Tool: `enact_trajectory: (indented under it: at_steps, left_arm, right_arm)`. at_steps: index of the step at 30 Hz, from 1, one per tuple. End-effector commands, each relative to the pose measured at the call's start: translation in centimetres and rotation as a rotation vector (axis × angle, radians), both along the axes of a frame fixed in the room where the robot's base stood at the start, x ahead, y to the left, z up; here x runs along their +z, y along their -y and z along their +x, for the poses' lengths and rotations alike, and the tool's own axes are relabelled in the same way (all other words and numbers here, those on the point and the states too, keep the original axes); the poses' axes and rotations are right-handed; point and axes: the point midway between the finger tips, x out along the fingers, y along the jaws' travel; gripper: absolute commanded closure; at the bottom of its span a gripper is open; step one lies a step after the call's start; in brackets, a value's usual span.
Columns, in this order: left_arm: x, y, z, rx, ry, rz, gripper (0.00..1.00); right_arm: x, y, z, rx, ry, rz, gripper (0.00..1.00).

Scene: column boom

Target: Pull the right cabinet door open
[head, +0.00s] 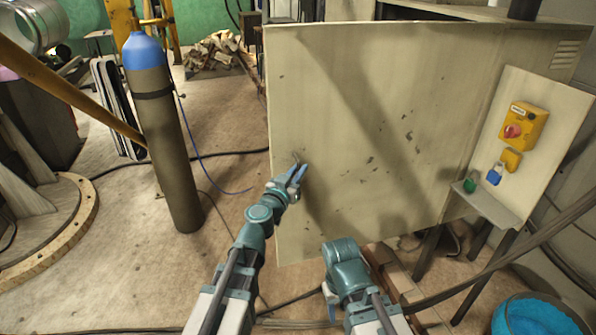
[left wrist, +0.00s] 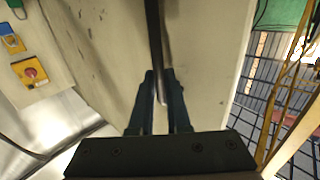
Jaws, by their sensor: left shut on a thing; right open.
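The cabinet door (head: 350,120) is a large beige, scuffed panel that fills the middle of the head view. It also fills the centre of the left wrist view (left wrist: 110,40). Its handle (head: 297,158) is a thin bar near the door's left edge. In the left wrist view the handle (left wrist: 154,35) runs down between the fingers. My left gripper (head: 292,180) is shut on this handle. My right gripper (head: 330,298) is low in front of the door, apart from it and open; its fingers are mostly hidden by its own wrist. The cabinet's inside is hidden.
A blue-topped gas cylinder (head: 165,130) stands on the floor left of the door. A side panel (head: 540,95) with a yellow switch box (head: 523,127) is at the right. A blue bucket (head: 540,318) is at lower right. Floor between cylinder and door is mostly clear, with cables.

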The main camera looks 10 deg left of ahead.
Motion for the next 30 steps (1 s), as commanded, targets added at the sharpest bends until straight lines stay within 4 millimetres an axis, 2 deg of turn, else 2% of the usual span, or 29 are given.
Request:
enact_trajectory:
  at_steps: [5,6,10,23,30]
  left_arm:
    - [0.0,0.1,0.0,-0.004,0.0,-0.001,1.0]
    - [0.0,0.1,0.0,-0.004,0.0,-0.001,0.8]
    - [0.0,0.1,0.0,-0.003,0.0,-0.001,0.56]
    - [0.0,0.0,-0.4,-0.001,0.0,0.0,0.55]
    - [0.0,-0.5,-2.6,-0.003,0.0,0.0,0.55]
  right_arm:
    - [0.0,0.0,0.0,0.0,0.0,0.0,0.5]
    - [0.0,0.0,0.0,0.0,0.0,0.0,0.5]
    - [0.0,0.0,0.0,0.0,0.0,0.0,0.5]
    - [0.0,0.0,0.0,0.0,0.0,0.0,0.5]
    - [0.0,0.0,0.0,0.0,0.0,0.0,0.5]
